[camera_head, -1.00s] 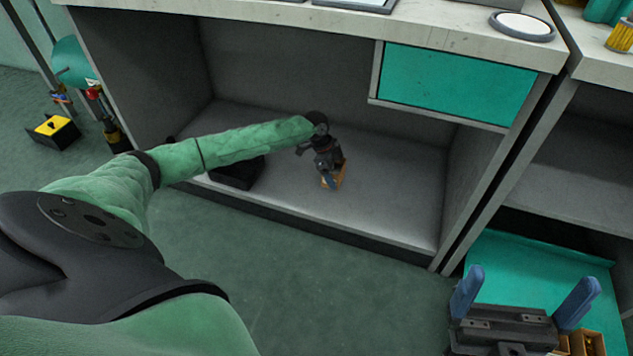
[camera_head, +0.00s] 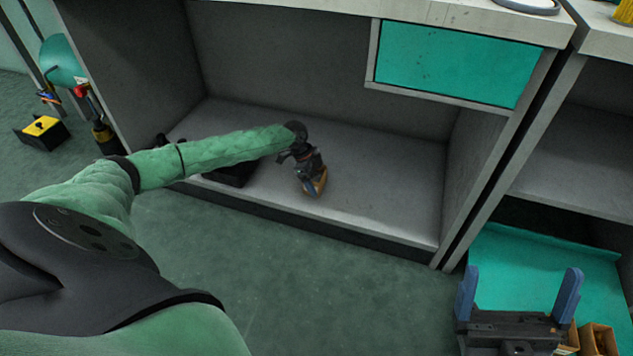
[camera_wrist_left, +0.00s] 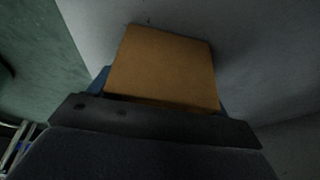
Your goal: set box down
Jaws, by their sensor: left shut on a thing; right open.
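A small orange-brown box (camera_head: 317,187) shows at the tip of my left gripper (camera_head: 313,184), low in the open bay of the workbench. In the left wrist view the box (camera_wrist_left: 163,68) fills the space between the blue fingers, which are shut on it. The bay's grey floor (camera_head: 385,200) lies right around the box; I cannot tell whether the box touches it. My right gripper (camera_head: 520,295) is open and empty at the lower right, its blue fingers wide apart.
A black object (camera_head: 232,174) lies on the bay floor behind my left forearm. A teal drawer (camera_head: 455,62) hangs above right. A teal surface (camera_head: 540,270) with open boxes (camera_head: 597,339) is at the lower right. The bay floor's right half is clear.

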